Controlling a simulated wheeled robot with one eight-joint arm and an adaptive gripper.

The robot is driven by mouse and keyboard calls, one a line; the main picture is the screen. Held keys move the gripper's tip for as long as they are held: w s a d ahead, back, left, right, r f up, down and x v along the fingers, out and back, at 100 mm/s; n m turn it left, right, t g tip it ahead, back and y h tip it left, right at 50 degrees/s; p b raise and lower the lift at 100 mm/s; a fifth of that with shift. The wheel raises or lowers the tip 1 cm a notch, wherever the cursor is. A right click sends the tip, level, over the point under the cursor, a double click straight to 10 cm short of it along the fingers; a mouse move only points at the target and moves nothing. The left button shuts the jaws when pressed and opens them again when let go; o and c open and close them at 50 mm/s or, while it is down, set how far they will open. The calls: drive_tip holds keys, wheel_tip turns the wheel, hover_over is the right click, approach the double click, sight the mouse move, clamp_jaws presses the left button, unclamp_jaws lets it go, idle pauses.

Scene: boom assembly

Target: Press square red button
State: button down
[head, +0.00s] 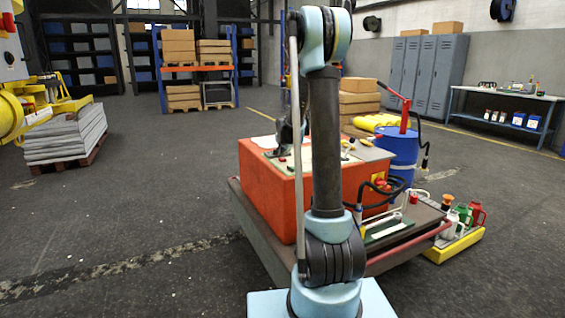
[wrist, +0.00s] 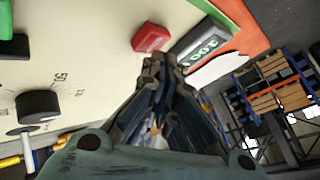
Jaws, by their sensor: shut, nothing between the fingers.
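The square red button (wrist: 150,38) stands out from a cream panel (wrist: 90,55) in the wrist view. My gripper (wrist: 159,62) is shut and empty, its tips just below the button in the picture. I cannot tell whether they touch it. In the head view, the orange-red cabinet (head: 268,198) with the panel on top stands behind my arm. My arm hides part of it, and the button cannot be made out clearly there.
On the panel are a display reading 100 (wrist: 201,42), a black dial knob (wrist: 38,105) and a green part (wrist: 22,14). A blue barrel (head: 398,157) and a yellow tray (head: 455,247) with cans stand right of the cabinet. Open floor lies left.

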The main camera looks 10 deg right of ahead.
sight(285, 159)
drive_tip(key=shift+r, duration=0.35)
drive_tip(key=shift+r, duration=0.1)
drive_tip(key=shift+r, duration=2.4)
drive_tip(key=shift+s, duration=0.4)
drive_tip(key=s+r+n+g, duration=0.2)
drive_tip(key=s+n, duration=0.1)
drive_tip(key=s, duration=1.2)
drive_tip(key=s+f+n+g, duration=0.1)
drive_tip(key=s+f, duration=0.3)
drive_tip(key=s, duration=0.9)
drive_tip(key=s+f+n+g, duration=0.2)
drive_tip(key=s+f+n, duration=0.2)
drive_tip(key=s, duration=1)
drive_tip(key=s+f+n+g+y, duration=0.1)
drive_tip(key=s+f, duration=0.4)
drive_tip(key=s, duration=0.8)
drive_tip(key=shift+s+a+f+n+g, duration=0.15)
drive_tip(key=shift+s+a+n+g, duration=0.15)
drive_tip(key=shift+n+g, duration=0.3)
